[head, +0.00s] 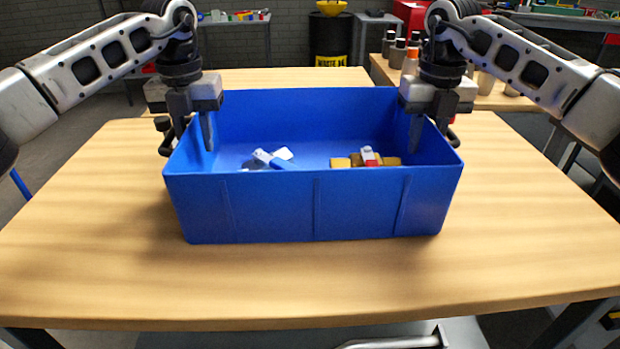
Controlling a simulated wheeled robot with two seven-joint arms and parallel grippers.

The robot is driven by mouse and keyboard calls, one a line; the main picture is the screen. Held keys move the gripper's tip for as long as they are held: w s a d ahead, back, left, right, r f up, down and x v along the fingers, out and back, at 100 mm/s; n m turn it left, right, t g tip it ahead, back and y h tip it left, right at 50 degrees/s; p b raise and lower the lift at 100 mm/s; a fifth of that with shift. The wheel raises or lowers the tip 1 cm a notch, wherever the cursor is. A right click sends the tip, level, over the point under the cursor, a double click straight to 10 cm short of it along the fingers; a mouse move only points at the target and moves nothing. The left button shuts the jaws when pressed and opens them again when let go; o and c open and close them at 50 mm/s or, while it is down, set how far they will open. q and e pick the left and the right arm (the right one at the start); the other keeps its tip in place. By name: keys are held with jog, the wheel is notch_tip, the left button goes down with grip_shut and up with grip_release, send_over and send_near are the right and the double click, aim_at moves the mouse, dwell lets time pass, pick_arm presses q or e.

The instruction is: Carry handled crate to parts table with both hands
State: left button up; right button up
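The blue open-topped crate (250,208) stands on the wooden table in the head view, with its long front wall facing me. Dark handles sit on its short sides, one at the left (165,138) and one at the right (452,137), both partly hidden by my grippers. My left gripper (193,132) points down over the left wall, one finger inside and one outside, with the fingers apart. My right gripper (428,132) straddles the right wall the same way, fingers apart. Inside the crate lie white-and-blue parts (270,158) and tan and red parts (366,160), partly hidden by the front wall.
The near wooden table (90,270) is bare around the crate. A second wooden table (290,77) stands behind it. Another at the back right (485,97) holds several bottles and cups. A black barrel (331,42) with a yellow top stands further back.

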pick_arm(q)
jog(key=shift+r, duration=0.1)
notch_tip(320, 180, up, 12)
jog(key=shift+f, duration=0.2)
jog(key=shift+r, duration=0.1)
pick_arm(e)
notch_tip(320, 180, up, 12)
jog(key=shift+r, duration=0.1)
dwell(0.4)
